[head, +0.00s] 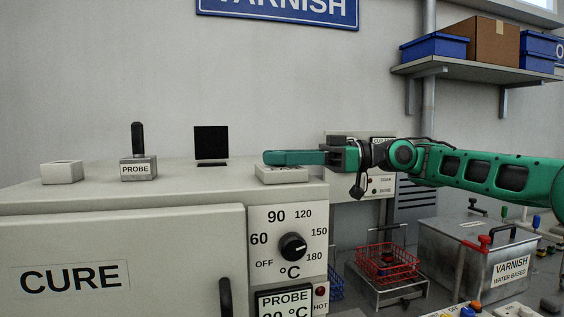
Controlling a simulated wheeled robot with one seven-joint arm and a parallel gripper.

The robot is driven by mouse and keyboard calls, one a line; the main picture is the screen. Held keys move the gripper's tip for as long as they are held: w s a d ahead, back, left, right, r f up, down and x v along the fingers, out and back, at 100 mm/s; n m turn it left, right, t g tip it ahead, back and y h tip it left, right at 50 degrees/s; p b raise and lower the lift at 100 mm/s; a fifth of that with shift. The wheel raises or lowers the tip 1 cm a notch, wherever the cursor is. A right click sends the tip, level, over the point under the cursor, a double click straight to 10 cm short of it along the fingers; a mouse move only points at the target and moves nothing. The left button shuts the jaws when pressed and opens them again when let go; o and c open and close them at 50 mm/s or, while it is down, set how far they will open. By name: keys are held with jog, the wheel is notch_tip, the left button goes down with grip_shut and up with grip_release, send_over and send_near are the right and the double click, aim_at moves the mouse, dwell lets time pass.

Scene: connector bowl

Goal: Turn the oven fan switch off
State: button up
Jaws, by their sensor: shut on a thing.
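The oven (190,239) is a large pale cabinet marked CURE. A low pale switch block (282,177) with a small label stands at the right end of its top; I take it for the oven fan switch, but the label is too small to read. My gripper (270,158) comes in level from the right, its green fingers lying directly over this block. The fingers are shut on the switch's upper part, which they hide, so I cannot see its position.
A PROBE holder (139,169) with a black handle and a plain pale block (62,172) stand further left on the oven top. The temperature dial (292,246) is on the front below my gripper. A red wire basket (388,263) and a varnish tank (470,255) stand right.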

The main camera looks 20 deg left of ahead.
jog(key=shift+w+n+g+h, duration=0.15)
jog(key=shift+n+g+h, duration=0.25)
jog(key=shift+g, duration=0.3)
jog(key=shift+w+n+g+h, duration=0.15)
jog(key=shift+n+g+h, duration=0.15)
jog(key=shift+n+g, duration=0.3)
jog(key=o, duration=1.1)
jog(key=shift+c, duration=0.2)
jog(key=shift+s, duration=0.1)
jog(key=v, duration=1.1)
jog(key=shift+w, duration=0.3)
